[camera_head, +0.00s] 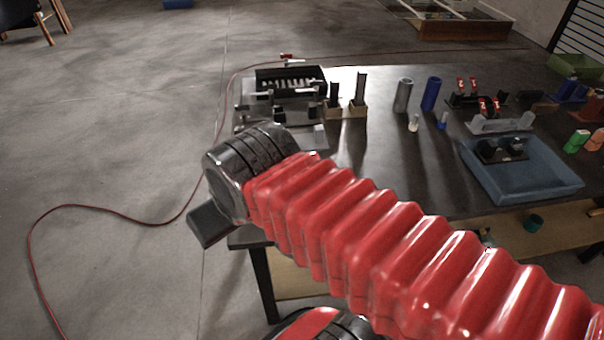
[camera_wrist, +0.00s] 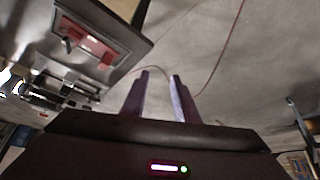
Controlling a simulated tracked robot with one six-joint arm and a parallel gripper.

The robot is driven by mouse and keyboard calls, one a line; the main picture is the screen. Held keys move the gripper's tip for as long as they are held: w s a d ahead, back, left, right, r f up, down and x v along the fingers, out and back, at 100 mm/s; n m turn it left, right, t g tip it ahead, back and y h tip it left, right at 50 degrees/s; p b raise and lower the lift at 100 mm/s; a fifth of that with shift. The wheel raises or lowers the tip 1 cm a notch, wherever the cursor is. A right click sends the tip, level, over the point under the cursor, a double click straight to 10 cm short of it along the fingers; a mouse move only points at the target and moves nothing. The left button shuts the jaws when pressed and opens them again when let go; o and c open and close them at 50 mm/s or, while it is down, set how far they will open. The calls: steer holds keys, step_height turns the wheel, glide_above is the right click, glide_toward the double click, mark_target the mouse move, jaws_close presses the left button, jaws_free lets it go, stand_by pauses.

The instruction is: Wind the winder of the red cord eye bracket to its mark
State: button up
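The red cord (camera_head: 110,207) lies in loops on the floor and runs up past the table's far left corner. A small red-tipped piece (camera_head: 288,57) sits at the table's back edge near the cord; I cannot tell if it is the eye bracket, and no winder or mark can be made out. In the wrist view the cord (camera_wrist: 228,56) curves across the floor beyond my gripper. My gripper (camera_wrist: 160,75) is open, with its two fingers apart and nothing between them. In the head view my red-sleeved arm hides part of the table's near left side.
The dark table (camera_head: 375,165) carries a black rack (camera_head: 290,80), two upright cylinders (camera_head: 403,95), and a blue tray (camera_head: 520,172) at right. A wooden crate (camera_head: 465,29) stands far back.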

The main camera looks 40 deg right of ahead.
steer(key=w+d+f+m, duration=0.1)
steer(key=w+d, duration=0.1)
steer(key=d, duration=1)
steer(key=w+d+f+m+g+h, duration=0.1)
steer(key=w+d, duration=0.1)
steer(key=d, duration=1.1)
steer(key=shift+d+m, duration=0.3)
steer(key=shift+m, duration=0.1)
steer(key=shift+f, duration=0.15)
steer(key=x, duration=1.3)
steer(key=shift+d+f, duration=0.1)
steer(key=shift+f, duration=0.3)
